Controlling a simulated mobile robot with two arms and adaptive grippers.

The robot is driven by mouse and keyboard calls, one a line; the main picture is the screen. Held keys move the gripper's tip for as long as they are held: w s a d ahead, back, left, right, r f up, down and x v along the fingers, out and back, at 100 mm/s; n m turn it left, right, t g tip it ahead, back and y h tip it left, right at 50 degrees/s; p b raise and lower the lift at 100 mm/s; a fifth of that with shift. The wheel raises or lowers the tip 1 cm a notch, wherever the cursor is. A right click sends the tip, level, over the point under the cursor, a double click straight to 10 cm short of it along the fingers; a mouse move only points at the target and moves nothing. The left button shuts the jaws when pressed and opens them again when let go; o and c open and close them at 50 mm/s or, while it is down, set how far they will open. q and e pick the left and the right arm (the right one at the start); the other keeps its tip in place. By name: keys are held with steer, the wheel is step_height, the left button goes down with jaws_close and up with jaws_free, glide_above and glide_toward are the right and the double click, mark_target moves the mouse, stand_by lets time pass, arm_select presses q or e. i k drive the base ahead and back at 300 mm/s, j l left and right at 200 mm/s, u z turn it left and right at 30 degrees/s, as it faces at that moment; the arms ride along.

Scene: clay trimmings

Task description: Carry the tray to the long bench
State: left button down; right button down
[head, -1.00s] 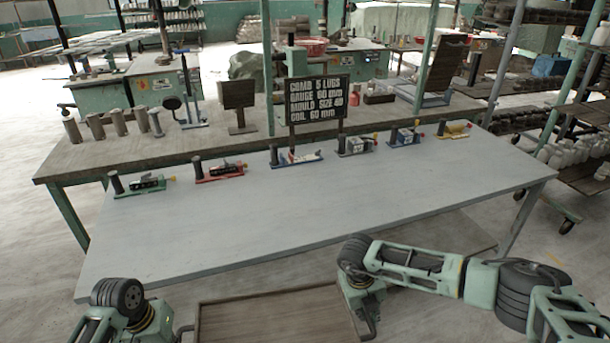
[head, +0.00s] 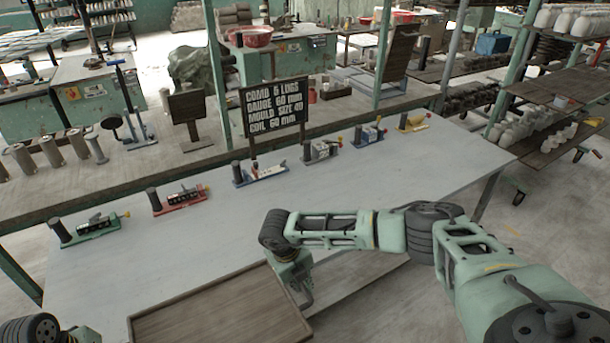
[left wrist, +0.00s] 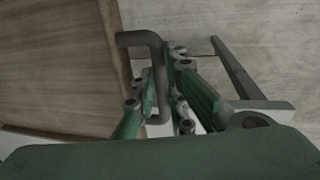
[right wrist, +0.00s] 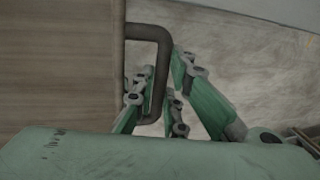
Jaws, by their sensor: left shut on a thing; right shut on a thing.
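The tray (head: 215,318) is a shallow brown wooden board with a raised rim, at the bottom of the head view. My right gripper (head: 302,290) is at its right end; in the right wrist view, its fingers (right wrist: 152,110) are closed around a dark bent handle (right wrist: 155,35). In the left wrist view, my left gripper (left wrist: 160,105) is closed around the other handle (left wrist: 140,38). In the head view the left hand is mostly cut off at the bottom left. The long bench (head: 330,205) has a grey top; the tray overlaps its near side in the picture.
Several small coloured fixtures (head: 185,197) stand in a row along the bench's far side. Behind are a black lettered sign (head: 273,105) and a wooden bench (head: 130,180) with grey cylinders. A rack (head: 575,95) stands at the right. The near grey top is clear.

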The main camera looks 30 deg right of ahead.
mark_target(191, 262)
steer(key=i, duration=0.95)
